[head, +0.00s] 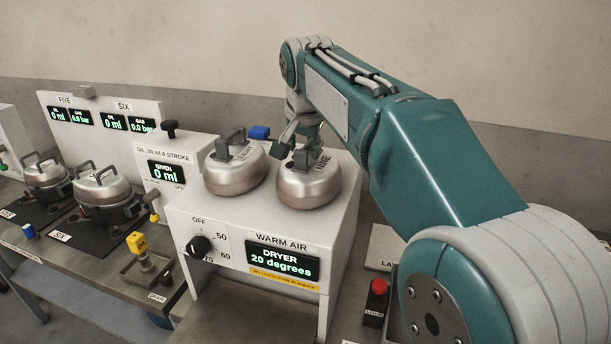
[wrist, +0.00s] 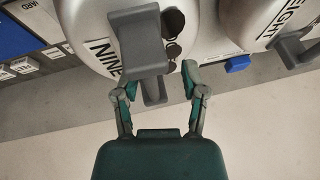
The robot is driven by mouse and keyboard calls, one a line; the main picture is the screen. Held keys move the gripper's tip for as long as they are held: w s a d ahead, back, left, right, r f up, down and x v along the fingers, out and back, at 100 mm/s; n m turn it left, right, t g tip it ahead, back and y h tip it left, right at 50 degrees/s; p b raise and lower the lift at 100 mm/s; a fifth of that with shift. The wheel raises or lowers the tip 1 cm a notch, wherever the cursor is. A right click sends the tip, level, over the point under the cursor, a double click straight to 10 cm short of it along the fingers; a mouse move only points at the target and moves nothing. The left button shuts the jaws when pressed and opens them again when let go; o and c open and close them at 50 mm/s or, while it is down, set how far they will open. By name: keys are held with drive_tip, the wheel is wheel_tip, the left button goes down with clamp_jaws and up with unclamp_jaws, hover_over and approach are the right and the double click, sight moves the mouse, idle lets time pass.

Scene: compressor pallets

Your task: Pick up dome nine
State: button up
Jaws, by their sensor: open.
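Dome nine (head: 309,189) is a rounded silver dome with a dark grey handle and the word NINE on it. It sits upright on the right of the dryer's top. In the wrist view, dome nine (wrist: 88,30) fills the upper left, and its grey handle (wrist: 139,42) stands toward the camera. My gripper (wrist: 154,88) is open, with one finger on each side of the handle's lower part in the picture. I cannot tell whether either finger touches it. In the head view my gripper (head: 303,143) is partly hidden at the dome's top.
Dome eight (head: 234,169) sits close to the left on the dryer (head: 186,218), which reads 20 degrees; it also shows in the wrist view (wrist: 232,18). A blue block (head: 259,132) is behind. Two lidded compressors (head: 103,196) (head: 45,176) stand farther left.

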drive_tip(key=shift+d, duration=0.4)
drive_tip(key=shift+c, duration=0.5)
drive_tip(key=shift+d, duration=0.15)
clamp_jaws()
drive_tip(key=shift+r, duration=0.15)
drive_tip(key=shift+a, duration=0.3)
drive_tip(key=shift+r, duration=0.4)
wheel_tip(320, 180, up, 3)
drive_tip(key=shift+f, duration=0.2)
drive_tip(key=s+a+r, duration=0.9)
drive_tip(key=a, duration=0.1)
drive_tip(key=shift+s+a+r, duration=0.15)
drive_tip(key=shift+s+r, duration=0.1)
drive_tip(key=shift+r, duration=0.05)
